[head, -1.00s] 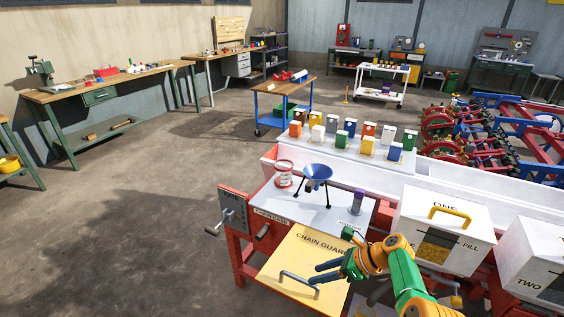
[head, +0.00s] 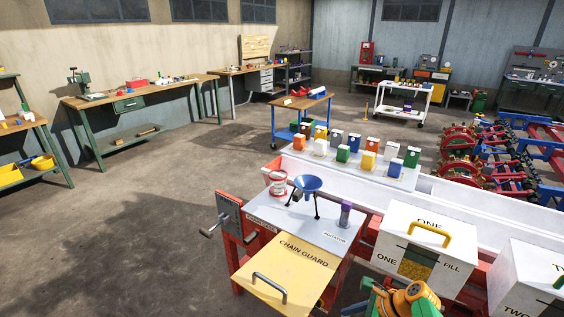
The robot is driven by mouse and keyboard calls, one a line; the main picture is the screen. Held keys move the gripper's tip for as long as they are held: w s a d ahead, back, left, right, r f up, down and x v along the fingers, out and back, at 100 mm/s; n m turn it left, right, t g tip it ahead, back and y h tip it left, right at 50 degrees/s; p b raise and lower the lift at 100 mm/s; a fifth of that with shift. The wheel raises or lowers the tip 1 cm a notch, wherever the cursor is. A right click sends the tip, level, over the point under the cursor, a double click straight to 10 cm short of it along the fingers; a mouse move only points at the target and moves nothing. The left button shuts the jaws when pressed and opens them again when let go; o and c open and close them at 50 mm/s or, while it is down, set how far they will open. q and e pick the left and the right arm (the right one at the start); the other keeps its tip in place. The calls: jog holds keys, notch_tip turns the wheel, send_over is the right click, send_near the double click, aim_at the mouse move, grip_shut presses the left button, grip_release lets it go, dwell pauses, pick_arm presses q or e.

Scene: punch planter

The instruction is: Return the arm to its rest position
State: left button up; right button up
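My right arm (head: 408,302), orange and green, shows only at the bottom edge, right of the yellow chain guard panel (head: 285,262). Its wrist is low in the picture, in front of the white box marked ONE (head: 405,225). The fingers of my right gripper cannot be made out clearly, so its opening is unclear. No held object shows. The arm appears apart from the chain guard and its dark handle (head: 270,287). My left gripper is out of view.
A blue funnel on a stand (head: 307,184), a red-and-white jar (head: 277,183) and a purple cylinder (head: 345,214) stand on the grey bench top. A crank (head: 217,227) sticks out at its left. Several coloured boxes stand behind. The floor at left (head: 110,240) is clear.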

jog(key=s+d+f+n+g+h+b, duration=0.1)
jog(key=s+d+f+n+h, duration=0.3)
jog(key=s+f, duration=0.55)
jog(key=s+d+f+n+g+h+b, duration=0.1)
jog(key=s+d+f+n+h, duration=0.1)
jog(key=s+f+n, duration=0.7)
jog(key=s+a+f+n, duration=0.2)
jog(key=s+n, duration=0.4)
jog(key=s, duration=0.3)
jog(key=s+a+f+n+h, duration=0.1)
jog(key=s+f+n, duration=0.4)
jog(key=s, duration=0.5)
jog(key=a+n+b, duration=0.1)
jog(key=n, duration=0.1)
jog(key=shift+f+n, duration=0.3)
jog(key=shift+w, duration=0.1)
